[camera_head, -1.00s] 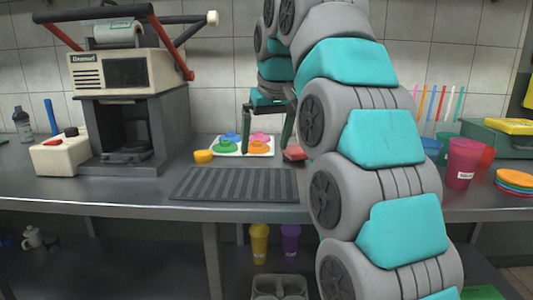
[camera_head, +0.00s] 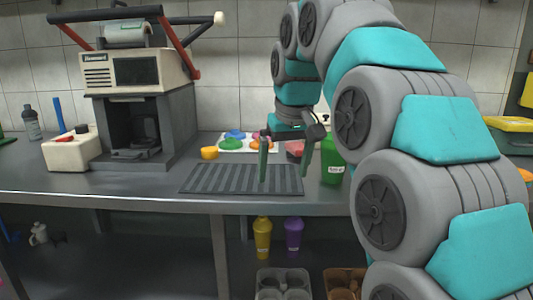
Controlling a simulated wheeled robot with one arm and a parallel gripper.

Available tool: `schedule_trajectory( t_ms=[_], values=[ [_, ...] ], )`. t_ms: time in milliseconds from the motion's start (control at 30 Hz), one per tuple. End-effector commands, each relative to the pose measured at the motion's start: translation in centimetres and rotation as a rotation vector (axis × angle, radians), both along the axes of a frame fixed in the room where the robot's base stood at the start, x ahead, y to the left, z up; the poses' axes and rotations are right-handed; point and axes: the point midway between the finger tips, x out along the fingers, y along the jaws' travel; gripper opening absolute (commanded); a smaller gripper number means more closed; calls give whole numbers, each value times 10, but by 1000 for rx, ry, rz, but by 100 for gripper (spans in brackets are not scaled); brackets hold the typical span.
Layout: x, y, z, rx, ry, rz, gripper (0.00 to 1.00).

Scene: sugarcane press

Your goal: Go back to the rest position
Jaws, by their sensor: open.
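My gripper (camera_head: 284,172) hangs pointing down above the right part of the grey ribbed mat (camera_head: 225,180). Its two dark green fingers are apart and nothing shows between them. My arm comes in from the right and covers much of the counter's right side. The press machine (camera_head: 130,70) with red levers stands at the left of the counter, apart from my gripper.
A green cup (camera_head: 332,165) stands close to my gripper's right. A white box (camera_head: 70,152) sits at the left. Cup holders (camera_head: 283,278) are below the counter.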

Motion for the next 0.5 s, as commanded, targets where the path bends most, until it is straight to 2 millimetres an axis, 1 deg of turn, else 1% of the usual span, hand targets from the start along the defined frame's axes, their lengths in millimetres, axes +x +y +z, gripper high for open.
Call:
schedule_trajectory(
  t_ms=[33, 67, 267, 467, 500],
  values=[
    [-10, -7, -8, -5, 19, -10, 100],
    [-16, -11, -13, -7, 25, -17, 100],
    [-61, -36, -56, -26, 103, -61, 100],
    [-114, -60, -101, -42, 177, -110, 100],
    [-127, -65, -112, -46, 196, -120, 100]
  ],
)
